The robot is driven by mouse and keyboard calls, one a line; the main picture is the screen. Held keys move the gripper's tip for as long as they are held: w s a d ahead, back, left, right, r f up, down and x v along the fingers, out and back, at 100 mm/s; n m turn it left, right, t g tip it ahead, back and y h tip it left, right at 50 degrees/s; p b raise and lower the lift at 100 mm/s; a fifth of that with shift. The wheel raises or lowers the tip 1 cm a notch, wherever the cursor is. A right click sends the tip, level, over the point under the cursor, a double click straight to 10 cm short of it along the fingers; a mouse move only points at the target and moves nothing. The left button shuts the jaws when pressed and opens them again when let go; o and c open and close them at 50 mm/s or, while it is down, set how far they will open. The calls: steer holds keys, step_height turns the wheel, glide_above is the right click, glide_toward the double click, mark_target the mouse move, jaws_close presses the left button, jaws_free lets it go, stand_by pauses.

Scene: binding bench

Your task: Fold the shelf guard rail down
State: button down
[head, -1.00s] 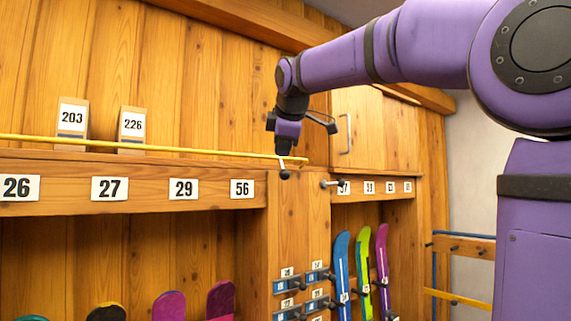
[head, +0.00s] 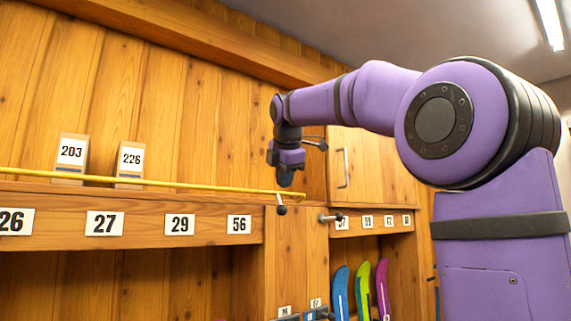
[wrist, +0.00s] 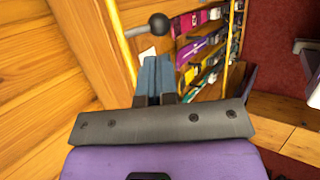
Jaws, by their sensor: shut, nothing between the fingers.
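The yellow guard rail (head: 140,182) runs along the front of the upper shelf, raised a little above the shelf's front edge. A short pale lever with a black knob (head: 282,211) hangs at its right end. In the wrist view the knob (wrist: 158,24) shows just beyond the fingertips and a yellow bar (wrist: 121,42) passes on the left. My gripper (head: 285,184) is shut and empty, pointing down close above the rail's right end by the lever. I cannot tell whether the fingers touch the rail.
Two boxes, numbered 203 (head: 71,153) and 226 (head: 130,160), stand on the shelf behind the rail. A second dark-knobbed handle (head: 330,218) sticks out to the right of the lever. A closed cupboard door (head: 372,170) is at the right. Colourful boards (head: 363,288) stand below.

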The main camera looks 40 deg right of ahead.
mark_target(282, 211)
steer(key=x, duration=0.6)
stand_by(0.4)
steer(key=shift+w+f+m+t, duration=0.1)
steer(key=shift+f+m+t, duration=0.2)
steer(key=shift+f+t, duration=1.2)
steer(key=shift+w+f, duration=0.35)
steer(key=shift+f, duration=0.25)
steer(key=shift+w+f, duration=0.35)
steer(key=shift+f, duration=0.4)
steer(key=shift+a, duration=0.1)
